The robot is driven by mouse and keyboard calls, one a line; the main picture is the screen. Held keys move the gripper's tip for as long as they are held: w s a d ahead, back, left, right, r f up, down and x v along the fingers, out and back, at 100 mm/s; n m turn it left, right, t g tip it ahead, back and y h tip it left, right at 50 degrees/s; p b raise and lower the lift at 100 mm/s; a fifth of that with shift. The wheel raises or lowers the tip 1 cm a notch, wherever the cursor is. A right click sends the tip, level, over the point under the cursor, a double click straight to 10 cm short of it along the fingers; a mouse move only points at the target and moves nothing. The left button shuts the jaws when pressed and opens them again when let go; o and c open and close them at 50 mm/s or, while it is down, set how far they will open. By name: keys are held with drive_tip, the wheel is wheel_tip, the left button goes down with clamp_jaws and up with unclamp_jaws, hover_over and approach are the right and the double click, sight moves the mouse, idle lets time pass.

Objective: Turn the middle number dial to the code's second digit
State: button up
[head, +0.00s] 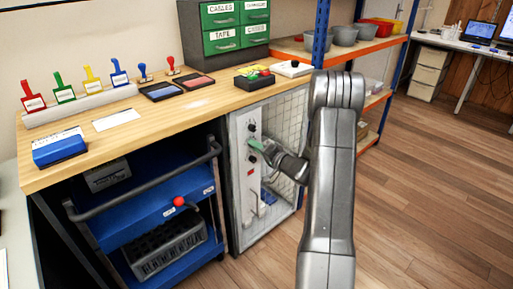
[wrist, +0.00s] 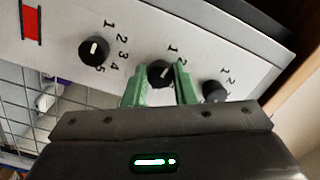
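A pale vertical panel (head: 238,183) carries three black dials in a row. In the wrist view the middle dial (wrist: 160,72) sits between the two green fingertips of my gripper (wrist: 160,84). The fingers flank it closely; I cannot tell whether they press on it. Its pointer mark is small, and its printed digits are mostly covered. The left dial (wrist: 94,51), numbered 1 to 5, and the right dial (wrist: 215,91) are untouched. In the head view my gripper (head: 257,145) is at the panel and hides the middle dial. No code is readable.
A wire-mesh cage (head: 284,118) adjoins the panel under the wooden workbench (head: 205,100). A blue cart (head: 165,213) stands left of the panel. A shelf rack with a blue post (head: 320,32) is behind my arm. The wooden floor at right is clear.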

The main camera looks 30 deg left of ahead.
drive_tip(key=shift+f+m+b, duration=0.1)
drive_tip(key=shift+m+b, duration=0.3)
drive_tip(key=shift+b, duration=0.1)
drive_tip(key=m+t+b, duration=0.1)
drive_tip(key=m, duration=1.1)
drive_tip(key=m+b, duration=0.1)
drive_tip(key=m, duration=1)
drive_tip(key=shift+m+t, duration=0.4)
drive_tip(key=o, duration=1)
